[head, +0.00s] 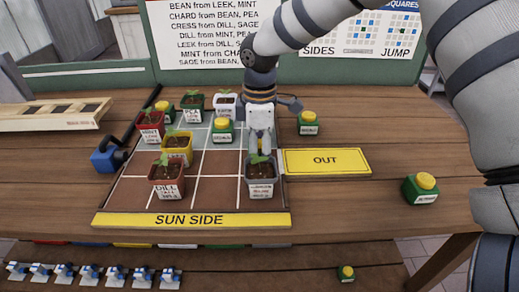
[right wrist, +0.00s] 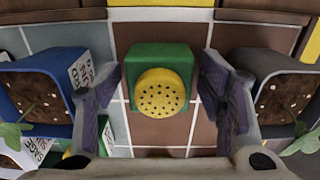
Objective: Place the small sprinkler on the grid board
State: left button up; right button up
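The small sprinkler, a green block with a round yellow perforated head, shows between my right fingers in the right wrist view (right wrist: 160,92). There are visible gaps between it and both fingers. It appears upright over brown tiles in the right column of the grid board (head: 216,188); whether it touches the board is hard to tell. A blue pot (right wrist: 32,95) stands on the sprinkler's other side. My left gripper is out of view.
Potted plants, such as the red DILL pot (head: 166,181), fill other cells. A yellow OUT panel (head: 326,162) adjoins the board's right.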

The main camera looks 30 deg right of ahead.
aim_at(260, 143)
notch_tip(260, 143, up, 12)
jog(key=shift+r, duration=0.15)
dwell(0.6)
